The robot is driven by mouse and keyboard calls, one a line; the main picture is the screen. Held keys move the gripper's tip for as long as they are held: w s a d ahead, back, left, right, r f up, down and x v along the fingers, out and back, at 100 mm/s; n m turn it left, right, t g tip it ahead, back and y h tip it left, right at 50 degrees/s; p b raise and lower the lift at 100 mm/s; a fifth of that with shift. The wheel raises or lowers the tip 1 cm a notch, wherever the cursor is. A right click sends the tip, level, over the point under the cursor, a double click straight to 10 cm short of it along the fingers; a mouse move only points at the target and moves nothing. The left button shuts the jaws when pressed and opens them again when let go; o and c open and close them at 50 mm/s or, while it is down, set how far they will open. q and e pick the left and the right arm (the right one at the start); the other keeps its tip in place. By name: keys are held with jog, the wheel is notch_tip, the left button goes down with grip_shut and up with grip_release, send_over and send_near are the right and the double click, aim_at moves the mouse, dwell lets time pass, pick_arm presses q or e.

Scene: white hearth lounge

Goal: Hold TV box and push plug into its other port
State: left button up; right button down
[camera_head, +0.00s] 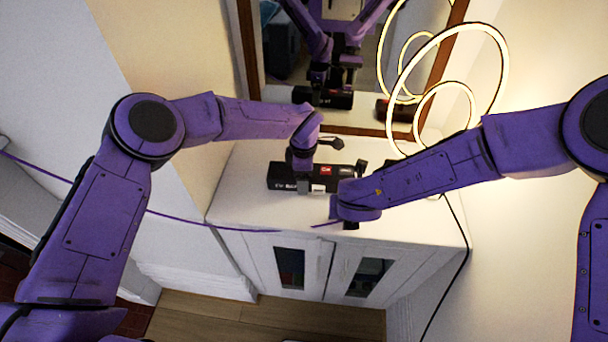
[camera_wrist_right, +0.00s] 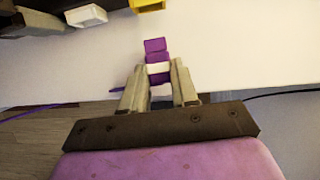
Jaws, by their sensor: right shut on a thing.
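The black TV box (camera_head: 345,175) lies on the white cabinet top. My left gripper (camera_head: 303,178) comes down over its left half, with a finger against its near side, and appears shut on it. In the right wrist view a white port (camera_wrist_right: 86,15) and a yellow port (camera_wrist_right: 148,5) show at the top edge. My right gripper (camera_wrist_right: 158,88) is shut on a purple plug (camera_wrist_right: 155,48), which points toward the yellow port with a gap between. In the head view my right gripper (camera_head: 346,222) is by the cabinet's front edge, its fingertips mostly hidden by my arm.
The white cabinet (camera_head: 240,205) has two glazed doors. A framed mirror (camera_head: 385,132) stands behind and reflects the box and arms. A lit ring lamp (camera_head: 503,65) stands at the right, and a black cord (camera_head: 463,250) hangs down there. A purple cable (camera_head: 190,220) runs left from the cabinet front.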

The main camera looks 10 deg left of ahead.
dwell(0.3)
jog(key=shift+w, duration=1.15)
jog(key=shift+w+a, duration=0.15)
jog(key=shift+w, duration=0.85)
dwell(0.6)
jog(key=c, duration=0.8)
grip_release()
jog(key=shift+v, duration=3.55)
pick_arm(q)
jog(key=o, duration=1.4)
jog(key=shift+c, duration=0.2)
notch_tip(320, 180, up, 12)
